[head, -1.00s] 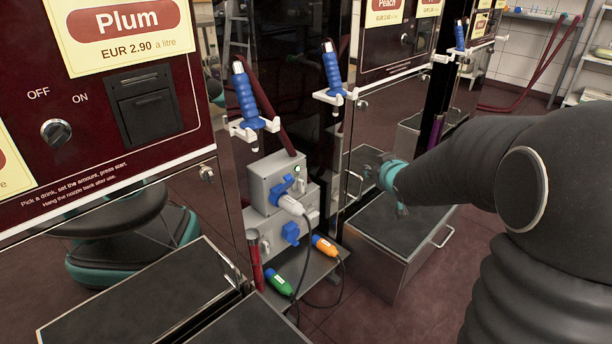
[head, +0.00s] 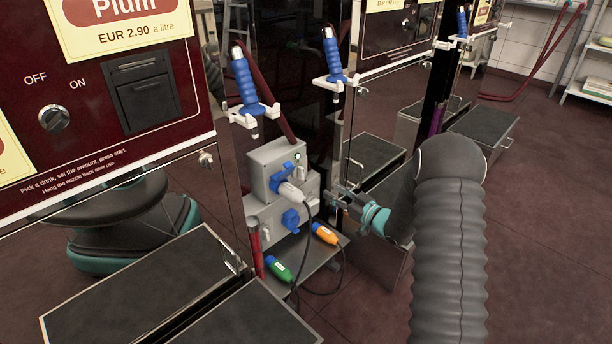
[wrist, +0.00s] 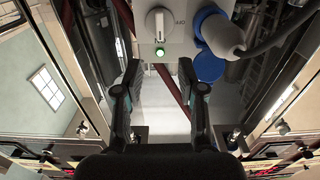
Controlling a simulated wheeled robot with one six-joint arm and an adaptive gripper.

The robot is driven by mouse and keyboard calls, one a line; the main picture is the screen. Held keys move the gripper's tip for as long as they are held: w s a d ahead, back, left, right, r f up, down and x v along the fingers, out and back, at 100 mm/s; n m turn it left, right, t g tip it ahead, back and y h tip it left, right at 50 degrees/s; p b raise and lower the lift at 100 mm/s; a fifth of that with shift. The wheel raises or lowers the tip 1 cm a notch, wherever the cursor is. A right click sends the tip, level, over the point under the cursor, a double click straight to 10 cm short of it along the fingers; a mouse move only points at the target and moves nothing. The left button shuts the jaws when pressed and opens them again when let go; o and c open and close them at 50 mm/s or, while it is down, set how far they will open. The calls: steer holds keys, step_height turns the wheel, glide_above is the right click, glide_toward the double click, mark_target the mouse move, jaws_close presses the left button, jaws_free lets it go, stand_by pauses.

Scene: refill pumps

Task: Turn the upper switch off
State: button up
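Two grey boxes are stacked between the drink machines. The upper box (head: 262,172) has a blue socket with a pale plug (head: 291,191) in it and a lit green lamp (head: 299,156). The wrist view, upside down, shows the upper switch (wrist: 158,24), a pale round knob with its grip bar roughly upright in the picture. An OFF mark is at its right, the green lamp (wrist: 160,53) below it and the plug (wrist: 222,35) farther right. My gripper (head: 337,196) is right of the boxes; in the wrist view its fingers (wrist: 160,78) are open, empty and apart from the knob.
The lower box (head: 275,214) has a closed blue cover (head: 292,219). A black cable hangs from the plug. Green (head: 279,269) and orange (head: 325,234) connectors lie on the shelf below. Blue nozzles (head: 243,77) hang above. A glossy machine panel stands left.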

mark_target(303, 174)
steer(key=p+x, duration=0.1)
steer(key=x, duration=1.2)
steer(key=shift+a, duration=0.1)
jaws_close()
